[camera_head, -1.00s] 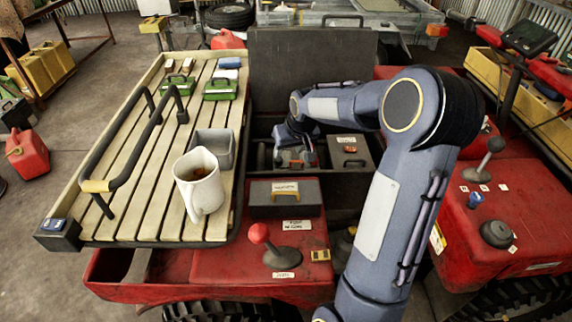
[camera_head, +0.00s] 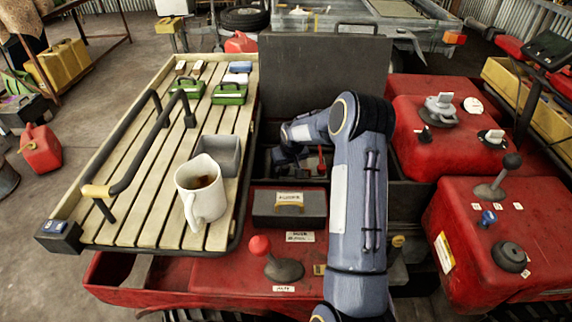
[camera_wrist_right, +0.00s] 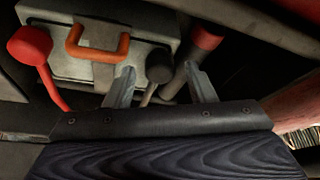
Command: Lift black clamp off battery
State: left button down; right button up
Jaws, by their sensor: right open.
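The battery (camera_wrist_right: 75,72) is a grey box with an orange handle, at the upper left of the right wrist view. The black clamp (camera_wrist_right: 158,72), with a round dark knob on a thin stem, stands beside the battery's right end in that view. A red-knobbed clamp (camera_wrist_right: 32,50) is at the battery's left end. My right gripper (camera_wrist_right: 162,86) is open, with one finger on each side of the black clamp; I cannot tell whether they touch it. In the head view my right gripper (camera_head: 288,158) reaches into the dark bay, and my arm hides most of the battery.
A raised black lid (camera_head: 318,72) stands behind the bay. A slatted rack (camera_head: 130,215) with a white mug (camera_head: 203,190) lies to the left. A red-knobbed lever (camera_head: 260,246) and a dark grey box (camera_head: 290,208) are in front.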

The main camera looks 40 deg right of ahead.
grip_shut()
dwell(0.3)
jog(key=shift+r, duration=0.1)
